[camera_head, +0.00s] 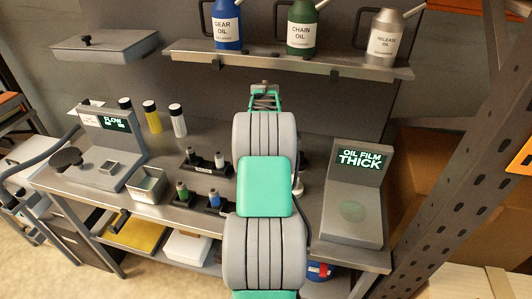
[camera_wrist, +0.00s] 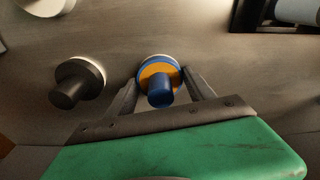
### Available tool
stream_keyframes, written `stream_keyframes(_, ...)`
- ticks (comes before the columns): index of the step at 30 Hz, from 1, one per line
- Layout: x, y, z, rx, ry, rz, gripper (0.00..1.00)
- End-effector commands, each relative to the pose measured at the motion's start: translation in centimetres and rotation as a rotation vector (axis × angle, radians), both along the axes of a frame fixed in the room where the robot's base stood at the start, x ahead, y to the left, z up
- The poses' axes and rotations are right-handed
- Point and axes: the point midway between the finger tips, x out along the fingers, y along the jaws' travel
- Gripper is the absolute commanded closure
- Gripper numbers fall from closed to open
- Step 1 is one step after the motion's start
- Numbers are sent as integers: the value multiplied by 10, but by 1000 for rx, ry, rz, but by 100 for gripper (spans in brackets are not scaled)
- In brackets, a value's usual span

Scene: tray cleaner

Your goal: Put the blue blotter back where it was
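In the wrist view a blue-handled round piece (camera_wrist: 160,92) with an orange ring and pale rim stands between my fingers; I take it for the blue blotter. My gripper (camera_wrist: 161,76) has its fingers spread, one on each side of it, and I see no clear grip on the handle. In the head view my arm hides the fingertips and this piece. A blue-topped piece (camera_head: 214,198) also sits in the front dark holder (camera_head: 198,201), beside a green-topped one (camera_head: 182,191).
A dark-handled piece (camera_wrist: 74,84) stands left of the fingers, and a dark rack with a white cylinder (camera_wrist: 297,11) is at top right. The OIL FILM THICK station (camera_head: 352,205) stands right of my arm. The shelf (camera_head: 290,62) with oil cans is above.

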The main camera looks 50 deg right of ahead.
Motion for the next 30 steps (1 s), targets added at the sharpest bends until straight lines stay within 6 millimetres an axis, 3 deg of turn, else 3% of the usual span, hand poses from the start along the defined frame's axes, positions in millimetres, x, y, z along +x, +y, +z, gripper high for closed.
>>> stream_keyframes(6,0,0,1,0,0,0,19)
stream_keyframes(17,0,0,11,-2,-1,0,18)
stream_keyframes(30,-7,10,110,-2,-2,0,18)
